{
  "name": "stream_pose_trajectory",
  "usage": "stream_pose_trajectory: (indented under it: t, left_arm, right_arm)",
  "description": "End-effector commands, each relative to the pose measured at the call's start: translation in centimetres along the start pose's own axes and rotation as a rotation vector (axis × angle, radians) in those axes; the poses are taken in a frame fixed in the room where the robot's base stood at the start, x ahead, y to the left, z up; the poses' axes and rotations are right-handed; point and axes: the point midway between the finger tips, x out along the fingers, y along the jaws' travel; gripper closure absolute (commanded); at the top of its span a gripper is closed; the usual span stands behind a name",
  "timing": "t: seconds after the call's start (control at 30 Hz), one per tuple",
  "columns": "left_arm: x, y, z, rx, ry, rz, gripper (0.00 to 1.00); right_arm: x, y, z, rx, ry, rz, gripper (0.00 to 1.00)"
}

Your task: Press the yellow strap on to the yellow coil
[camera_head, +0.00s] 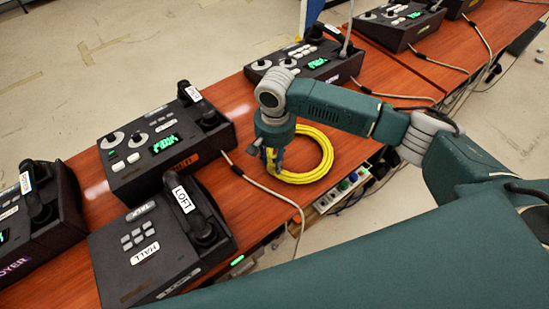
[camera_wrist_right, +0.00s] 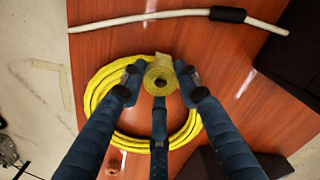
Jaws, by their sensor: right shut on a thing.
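The yellow coil (camera_head: 327,160) lies flat on the wooden table near its front edge. It also shows in the wrist view as a ring of yellow cable (camera_wrist_right: 93,92). My right gripper (camera_head: 272,160) points down at the left side of the coil. In the wrist view its fingers (camera_wrist_right: 160,85) are shut on the yellow strap (camera_wrist_right: 160,72), a small roll with a hole in its middle. The strap overlaps the coil's ring in that view. I cannot tell whether the strap touches the coil. The fingers hide part of the ring. My left gripper is not in view.
Black paging phones stand left of the coil, including one labelled LOFT (camera_head: 170,245) and one behind it (camera_head: 160,145). Another phone (camera_head: 310,62) stands behind my right arm. A power strip (camera_head: 345,188) runs along the front edge, and a pale cable (camera_head: 265,188) crosses the table.

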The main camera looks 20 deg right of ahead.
Motion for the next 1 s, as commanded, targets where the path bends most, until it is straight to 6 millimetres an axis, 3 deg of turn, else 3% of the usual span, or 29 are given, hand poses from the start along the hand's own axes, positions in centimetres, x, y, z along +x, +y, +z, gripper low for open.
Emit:
stream_pose_trajectory:
  t: [0.23,0.27,0.37,0.57,0.7,1.0]
  left_arm:
    - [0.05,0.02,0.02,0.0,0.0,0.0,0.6]
    - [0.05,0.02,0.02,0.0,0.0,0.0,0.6]
    - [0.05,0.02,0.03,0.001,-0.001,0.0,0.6]
    - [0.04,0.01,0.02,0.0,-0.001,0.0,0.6]
    - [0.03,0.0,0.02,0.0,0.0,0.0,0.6]
    - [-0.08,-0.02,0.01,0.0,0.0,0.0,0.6]
  right_arm:
    - [0.24,0.08,0.14,-0.001,-0.003,0.002,0.81]
    - [0.25,0.08,0.15,-0.001,-0.003,0.003,0.67]
    - [0.25,0.08,0.15,-0.001,-0.003,0.003,0.47]
    - [0.19,0.07,0.12,-0.001,-0.002,0.002,0.47]
    - [0.15,0.06,0.1,-0.001,-0.002,0.002,0.28]
    - [0.01,0.04,0.06,0.0,-0.001,0.001,0.28]
